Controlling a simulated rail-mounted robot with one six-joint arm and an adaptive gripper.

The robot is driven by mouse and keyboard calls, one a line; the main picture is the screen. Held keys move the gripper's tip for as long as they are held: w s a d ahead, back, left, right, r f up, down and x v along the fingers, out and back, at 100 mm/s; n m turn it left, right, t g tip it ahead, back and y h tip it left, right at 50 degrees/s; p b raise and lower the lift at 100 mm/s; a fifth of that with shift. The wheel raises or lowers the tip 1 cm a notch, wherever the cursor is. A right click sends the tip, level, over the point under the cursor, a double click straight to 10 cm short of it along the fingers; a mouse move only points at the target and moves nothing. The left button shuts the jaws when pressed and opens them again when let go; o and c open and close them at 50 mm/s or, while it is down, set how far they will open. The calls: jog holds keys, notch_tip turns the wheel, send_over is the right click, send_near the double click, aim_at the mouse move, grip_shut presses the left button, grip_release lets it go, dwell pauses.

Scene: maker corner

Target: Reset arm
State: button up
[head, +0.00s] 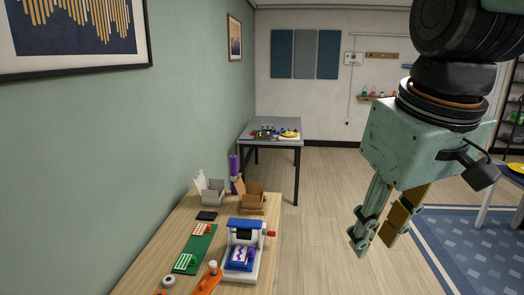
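My gripper (376,241) hangs at the right of the head view, pointing down over the open floor. It has a pale green housing, one green finger and one brownish finger. A gap shows between the two fingers and nothing is held in it. My gripper is apart from the wooden table and to the right of it.
A wooden table (183,223) at lower left bears a blue and white press (245,250), a green board (194,250), an orange tool (207,281) and open boxes (252,198). A grey table (262,143) stands farther back. Floor (320,200) between is clear.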

jog(key=s+d+f+m, duration=0.2)
jog(key=s+f+m, duration=0.1)
jog(key=s, duration=0.9)
jog(key=shift+s+t, duration=0.35)
jog(key=shift+t, duration=0.05)
